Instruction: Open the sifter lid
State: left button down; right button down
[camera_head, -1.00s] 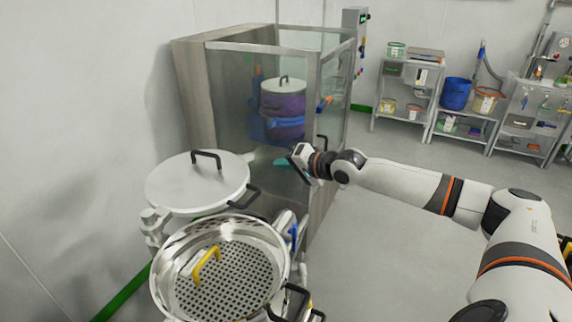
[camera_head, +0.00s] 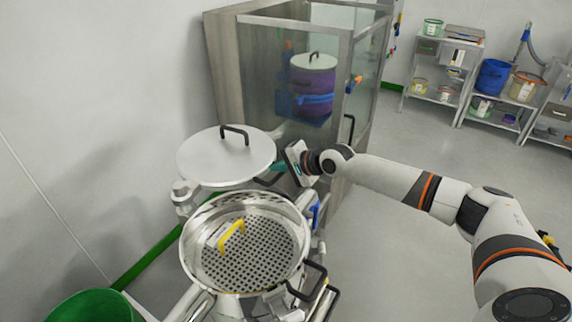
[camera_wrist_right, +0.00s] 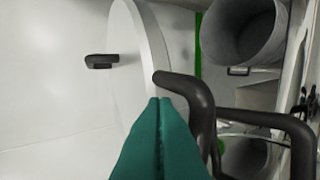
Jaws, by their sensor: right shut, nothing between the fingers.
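The sifter lid (camera_head: 215,160) is a round white disc with a black top handle (camera_head: 235,132) and a black side handle (camera_head: 270,183). In the head view it sits swung aside, behind the open sifter bowl. The metal bowl (camera_head: 190,258) shows its perforated screen with a yellow handle (camera_head: 231,234). My right gripper (camera_head: 279,166) is at the lid's right edge, near the side handle. In the right wrist view its teal fingers (camera_wrist_right: 160,104) are shut and empty, in front of the lid (camera_wrist_right: 145,60) and beside the black bar (camera_wrist_right: 200,105); contact is unclear. My left gripper is out of view.
A glass-fronted cabinet (camera_head: 262,75) stands just behind the lid and holds a purple container (camera_head: 311,84). A green bin (camera_head: 95,306) is at lower left. Shelves (camera_head: 446,68) stand at the back right. Floor to the right is clear.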

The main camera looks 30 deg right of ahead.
aim_at(262, 153)
jog(key=shift+w, duration=0.1)
jog(key=w+b, duration=0.3)
jog(key=w, duration=0.3)
jog(key=shift+w+f, duration=0.1)
jog(key=shift+w, duration=0.45)
jog(key=shift+r, duration=0.2)
